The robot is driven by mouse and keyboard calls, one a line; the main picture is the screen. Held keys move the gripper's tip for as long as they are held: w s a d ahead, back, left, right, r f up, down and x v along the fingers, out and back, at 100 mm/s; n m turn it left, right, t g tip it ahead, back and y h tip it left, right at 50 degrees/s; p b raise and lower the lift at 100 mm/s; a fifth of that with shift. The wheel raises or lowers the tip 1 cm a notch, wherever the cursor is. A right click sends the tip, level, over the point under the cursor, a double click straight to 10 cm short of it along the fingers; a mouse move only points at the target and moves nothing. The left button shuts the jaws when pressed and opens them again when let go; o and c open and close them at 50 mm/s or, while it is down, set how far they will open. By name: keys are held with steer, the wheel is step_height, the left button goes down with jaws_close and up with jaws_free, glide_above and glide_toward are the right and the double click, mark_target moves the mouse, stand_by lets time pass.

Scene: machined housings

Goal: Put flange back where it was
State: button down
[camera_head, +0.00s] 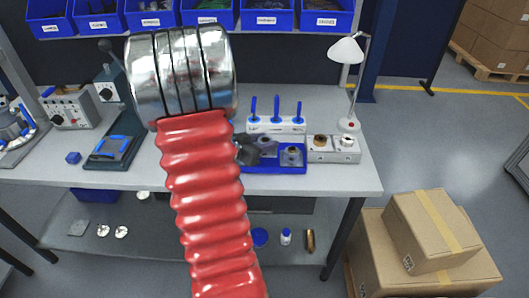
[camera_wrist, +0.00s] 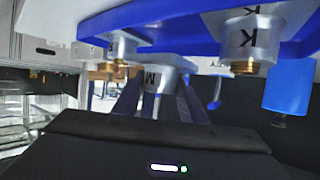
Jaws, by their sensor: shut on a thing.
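My gripper (camera_head: 254,149) is at the left part of a blue tray (camera_head: 262,167) on the workbench. In the wrist view, which looks upside down, its dark fingers (camera_wrist: 158,98) are shut on a grey metal flange (camera_wrist: 158,76) marked with an M. The flange is close to the blue tray (camera_wrist: 175,42); I cannot tell whether it touches it. A second grey part (camera_wrist: 245,38), marked K with a brass-coloured end, stands on the tray. Another grey part with brass (camera_wrist: 122,45) shows at the left. The head view also shows a grey round part (camera_head: 291,155) on the tray.
A white rack with blue-handled tools (camera_head: 276,124) stands behind the tray. A grey fixture block (camera_head: 333,150) and a white lamp (camera_head: 347,50) are at the right. A black stand with a blue part (camera_head: 115,148) is at the left. Blue bins (camera_head: 267,18) hang above.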

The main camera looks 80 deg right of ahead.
steer(key=shift+f, duration=0.1)
steer(key=shift+f, duration=1.95)
steer(key=shift+f, duration=0.1)
steer(key=c, duration=1.1)
jaws_free()
steer(key=v, duration=1.2)
